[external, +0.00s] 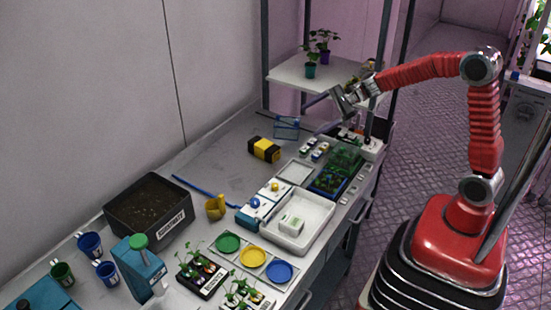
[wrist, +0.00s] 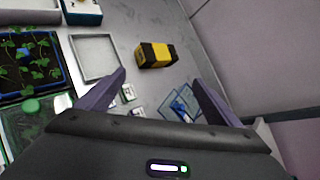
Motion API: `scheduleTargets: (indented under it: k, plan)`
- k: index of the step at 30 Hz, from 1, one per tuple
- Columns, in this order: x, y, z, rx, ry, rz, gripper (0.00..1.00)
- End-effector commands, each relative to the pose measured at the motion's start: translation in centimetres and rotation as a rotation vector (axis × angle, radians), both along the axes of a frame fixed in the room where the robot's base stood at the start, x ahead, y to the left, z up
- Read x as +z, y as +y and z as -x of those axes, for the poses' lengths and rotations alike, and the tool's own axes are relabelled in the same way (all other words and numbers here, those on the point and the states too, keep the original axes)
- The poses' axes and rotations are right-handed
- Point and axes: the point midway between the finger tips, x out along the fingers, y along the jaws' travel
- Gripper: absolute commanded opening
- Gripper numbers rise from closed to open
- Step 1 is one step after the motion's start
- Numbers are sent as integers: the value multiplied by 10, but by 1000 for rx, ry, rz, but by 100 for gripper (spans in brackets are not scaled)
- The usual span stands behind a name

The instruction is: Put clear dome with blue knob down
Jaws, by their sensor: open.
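The clear dome with the blue knob (wrist: 22,52) appears to sit over the blue-rimmed seedling tray at the left of the wrist view. Its clear walls are hard to make out. In the external view the blue tray (external: 328,183) stands at the bench's right edge, and the dome over it is too small to tell. My gripper (external: 326,112) is open and empty, raised above the far part of the bench.
A clear green-knobbed cover (wrist: 30,106) adjoins the blue tray. An empty grey tray (wrist: 95,57) lies beside it. A shelf with plants (external: 305,74) is behind my gripper. Bare bench surrounds the block.

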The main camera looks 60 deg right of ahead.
Motion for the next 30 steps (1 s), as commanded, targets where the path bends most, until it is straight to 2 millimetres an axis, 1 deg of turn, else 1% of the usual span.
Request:
scheduleTargets:
  k: [1,6,8,12,15,20,23,30]
  plan:
    - [9,9,14,52,-21,50,87]
    - [26,29,60,241,-82,232,87]
    - [31,35,77,305,-103,297,87]
    - [39,45,117,456,-150,447,87]
    - [43,49,146,561,-183,557,87]
    - [45,50,190,727,-229,729,87]
    - [45,48,217,831,-255,838,87]
    - [41,33,278,1070,-302,1101,87]
